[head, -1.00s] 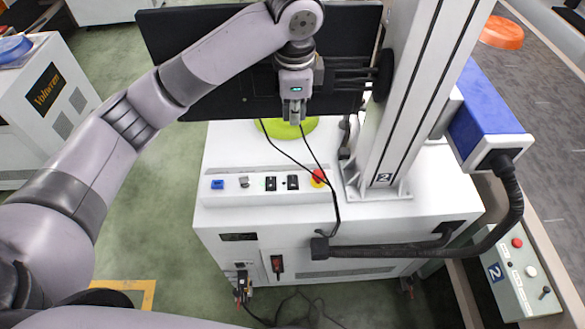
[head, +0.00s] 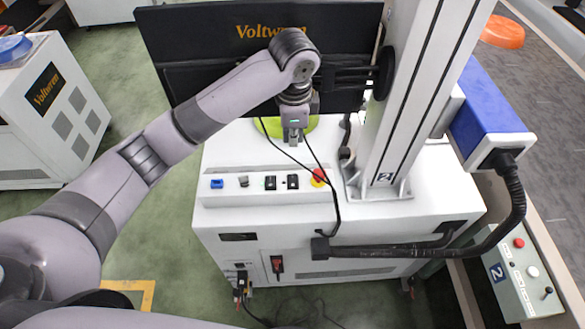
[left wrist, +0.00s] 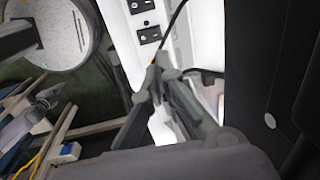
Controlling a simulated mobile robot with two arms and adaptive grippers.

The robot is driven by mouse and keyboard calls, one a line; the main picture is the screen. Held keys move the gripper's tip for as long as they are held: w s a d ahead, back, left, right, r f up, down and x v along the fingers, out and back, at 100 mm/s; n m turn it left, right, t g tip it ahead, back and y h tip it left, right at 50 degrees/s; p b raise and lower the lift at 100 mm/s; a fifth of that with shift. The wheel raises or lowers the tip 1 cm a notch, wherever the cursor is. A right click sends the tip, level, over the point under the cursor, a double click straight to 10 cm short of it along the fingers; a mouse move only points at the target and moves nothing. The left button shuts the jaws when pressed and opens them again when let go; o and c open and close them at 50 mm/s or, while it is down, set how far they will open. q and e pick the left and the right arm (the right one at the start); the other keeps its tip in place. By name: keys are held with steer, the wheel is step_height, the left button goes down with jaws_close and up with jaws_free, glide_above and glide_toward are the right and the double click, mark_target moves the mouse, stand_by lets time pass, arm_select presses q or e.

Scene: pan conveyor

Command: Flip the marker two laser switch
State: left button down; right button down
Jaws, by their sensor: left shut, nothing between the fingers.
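The white marker cabinet (head: 405,262) has a column with a "2" on its base. Its front control panel (head: 225,200) carries a blue button (head: 217,184), a grey knob (head: 244,182), two black switches (head: 270,183) (head: 293,182) and a red emergency stop (head: 319,176) on yellow. Labels are too small to read. My left gripper (head: 293,142) is shut and empty, pointing down behind and above the switches, apart from them. In the left wrist view, its closed fingers (left wrist: 162,75) are below two black switches (left wrist: 140,5) (left wrist: 150,35). My right gripper is not in view.
A black monitor (head: 215,75) stands behind the panel. Black cables hang across the cabinet top near the gripper. A yellow-green disc (head: 272,127) lies behind the gripper. The column (head: 400,120) and blue laser head (head: 490,110) stand right. A control box (head: 520,275) is at lower right.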

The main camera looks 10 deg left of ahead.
mark_target(293, 174)
arm_select(q)
steer(key=f, duration=0.5)
steer(key=w+f+p, duration=0.1)
steer(key=f, duration=0.3)
steer(key=f+p, duration=0.1)
steer(key=f, duration=0.4)
steer(key=shift+w+a+f, duration=0.3)
steer(key=shift+w+f, duration=0.05)
steer(key=shift+f, duration=0.1)
steer(key=shift+f, duration=0.15)
steer(key=shift+s+d+r+p, duration=0.1)
steer(key=shift+s+r+p, duration=0.25)
steer(key=shift+p, duration=0.6)
steer(key=shift+s+d+p, duration=0.1)
steer(key=shift+s+p, duration=0.2)
steer(key=shift+p, duration=0.05)
